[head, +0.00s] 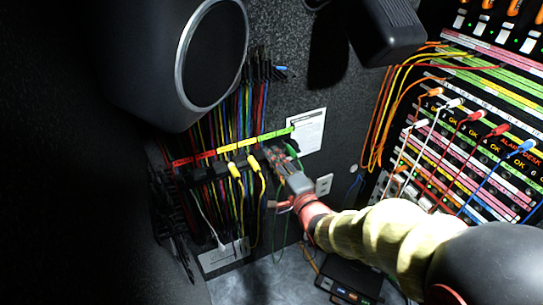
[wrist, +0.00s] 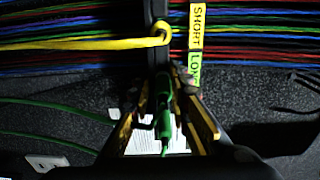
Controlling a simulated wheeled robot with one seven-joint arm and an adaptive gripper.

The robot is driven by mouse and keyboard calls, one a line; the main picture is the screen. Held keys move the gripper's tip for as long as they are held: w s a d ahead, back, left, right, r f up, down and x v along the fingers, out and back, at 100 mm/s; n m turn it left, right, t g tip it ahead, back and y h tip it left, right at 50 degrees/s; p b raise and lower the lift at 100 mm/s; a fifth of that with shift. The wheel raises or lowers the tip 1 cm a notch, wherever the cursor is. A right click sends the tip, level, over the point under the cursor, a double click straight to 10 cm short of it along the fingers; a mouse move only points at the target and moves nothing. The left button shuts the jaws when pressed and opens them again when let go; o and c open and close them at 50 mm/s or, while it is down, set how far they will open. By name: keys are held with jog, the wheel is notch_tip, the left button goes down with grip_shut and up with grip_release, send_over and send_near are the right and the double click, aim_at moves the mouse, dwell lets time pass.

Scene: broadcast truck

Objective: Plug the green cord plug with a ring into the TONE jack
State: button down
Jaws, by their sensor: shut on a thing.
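The green cord plug (wrist: 166,112) is upright between the yellow-padded fingers of my gripper (wrist: 166,118) in the wrist view. A ring on it is too small to make out. In the head view my gripper (head: 283,168) is at the right end of the cord rack (head: 208,173), beside a green cord (head: 292,150). It is shut on the plug, close to the rack's black bar (wrist: 157,55). The jack panel (head: 455,150) is at the right of the head view. No TONE label is readable there.
Yellow plugs (head: 235,170) and many coloured cords hang on the rack left of my gripper. SHORT and LONG labels (wrist: 196,45) show in the wrist view. A paper sheet (head: 308,130) and an outlet (head: 324,184) are on the wall. Several plugged cords cross the panel's face.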

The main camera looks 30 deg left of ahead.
jog(key=shift+r, duration=0.4)
jog(key=c, duration=1.9)
grip_release()
jog(key=o, duration=0.9)
jog(key=shift+f, duration=0.2)
jog(key=v, duration=1.2)
